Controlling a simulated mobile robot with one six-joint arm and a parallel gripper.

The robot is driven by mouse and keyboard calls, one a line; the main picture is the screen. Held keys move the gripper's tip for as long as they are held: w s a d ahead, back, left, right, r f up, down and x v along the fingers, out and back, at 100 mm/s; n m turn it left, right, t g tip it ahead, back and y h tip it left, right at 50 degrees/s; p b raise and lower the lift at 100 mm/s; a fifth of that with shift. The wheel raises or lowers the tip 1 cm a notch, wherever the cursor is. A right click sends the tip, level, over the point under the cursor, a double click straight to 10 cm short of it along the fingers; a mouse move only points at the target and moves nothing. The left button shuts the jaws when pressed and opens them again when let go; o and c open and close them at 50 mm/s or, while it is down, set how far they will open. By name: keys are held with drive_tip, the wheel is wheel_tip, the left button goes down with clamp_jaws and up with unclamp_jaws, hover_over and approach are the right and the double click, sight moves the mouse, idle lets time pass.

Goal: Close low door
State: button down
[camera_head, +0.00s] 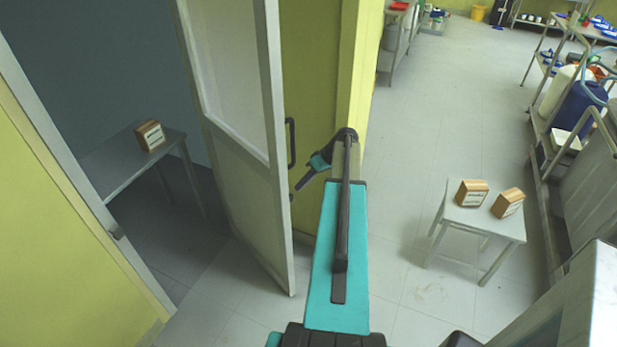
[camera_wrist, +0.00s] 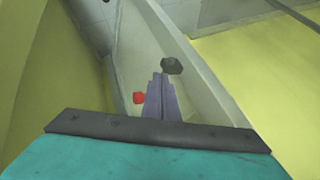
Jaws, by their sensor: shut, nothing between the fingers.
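The door (camera_head: 240,140) is a grey-white panel with a window, standing open at an angle from its yellow wall frame. A black handle (camera_head: 291,143) is on its right edge. My gripper (camera_head: 303,182) is just right of the door edge, a little below the handle, and is shut with nothing held. In the wrist view my gripper (camera_wrist: 160,92) points at the pale door edge (camera_wrist: 190,65), with a dark round part (camera_wrist: 172,66) and a small red part (camera_wrist: 139,98) near its tips. I cannot tell whether it touches the door.
Through the doorway a small table (camera_head: 125,165) holds a box (camera_head: 150,135). To the right, a white stool (camera_head: 480,222) carries two boxes (camera_head: 472,193). A yellow post (camera_head: 360,70) stands behind my arm. Carts with containers (camera_head: 575,105) line the far right. Floor between is clear.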

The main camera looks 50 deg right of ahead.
sight(292, 199)
drive_tip(key=shift+w+a+f+p, duration=0.15)
drive_tip(key=shift+w+a+p, duration=0.1)
drive_tip(key=shift+a, duration=0.5)
drive_tip(key=shift+w+a+f+p, duration=0.15)
drive_tip(key=shift+a+p, duration=0.15)
drive_tip(key=shift+a, duration=0.45)
drive_tip(key=shift+w+a+f+p, duration=0.15)
drive_tip(key=shift+w+a+p, duration=0.1)
drive_tip(key=shift+a, duration=0.5)
drive_tip(key=shift+a, duration=0.15)
drive_tip(key=shift+s, duration=0.1)
